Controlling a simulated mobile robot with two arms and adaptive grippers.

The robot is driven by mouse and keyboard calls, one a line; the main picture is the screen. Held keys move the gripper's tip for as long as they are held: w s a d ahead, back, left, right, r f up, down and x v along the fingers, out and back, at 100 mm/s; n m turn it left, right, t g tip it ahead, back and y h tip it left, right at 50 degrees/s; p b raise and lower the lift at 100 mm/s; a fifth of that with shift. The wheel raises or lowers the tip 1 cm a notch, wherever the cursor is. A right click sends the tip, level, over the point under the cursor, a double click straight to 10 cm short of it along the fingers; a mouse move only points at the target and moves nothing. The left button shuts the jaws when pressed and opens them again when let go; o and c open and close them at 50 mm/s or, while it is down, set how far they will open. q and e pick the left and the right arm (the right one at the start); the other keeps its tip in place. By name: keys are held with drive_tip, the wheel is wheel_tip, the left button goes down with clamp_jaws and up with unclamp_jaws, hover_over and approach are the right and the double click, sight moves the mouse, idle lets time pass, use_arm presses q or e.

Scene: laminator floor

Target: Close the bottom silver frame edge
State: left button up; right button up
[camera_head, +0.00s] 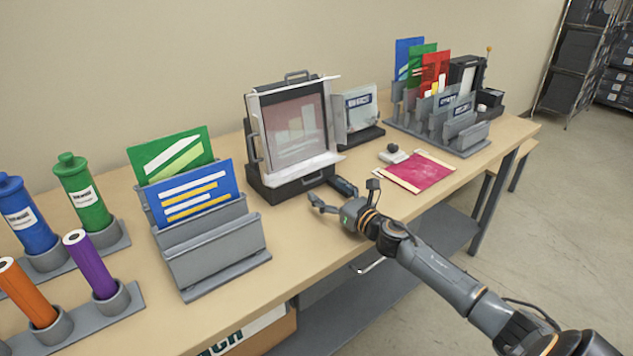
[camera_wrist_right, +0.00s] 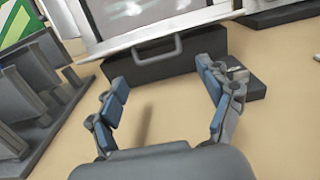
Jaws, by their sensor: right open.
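The upright silver frame (camera_head: 262,130) holds a reddish poster (camera_head: 296,130) and stands on a dark base (camera_head: 290,186) at the table's middle. Its bottom silver edge (camera_head: 300,172) sticks out forward like a tilted flap. In the right wrist view, the bottom edge (camera_wrist_right: 165,36) runs across the top of the picture, above the dark base with a handle (camera_wrist_right: 158,50). My right gripper (camera_head: 343,193) is open and empty, low in front of the base. In the wrist view its fingers (camera_wrist_right: 162,78) spread on either side of the handle, apart from the edge. My left gripper is not in view.
A grey rack (camera_head: 215,250) with green and blue sheets stands to the left. A small dark block (camera_head: 343,187) lies beside the base, near my right fingers. A red sheet (camera_head: 420,172) lies to the right. A grey sorter (camera_head: 450,135) stands at the back right.

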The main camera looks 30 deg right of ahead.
drive_tip(key=shift+w+a, duration=0.2)
drive_tip(key=shift+w, duration=2.35)
drive_tip(key=shift+r+p, duration=0.1)
drive_tip(key=shift+p, duration=0.25)
drive_tip(key=c, duration=0.9)
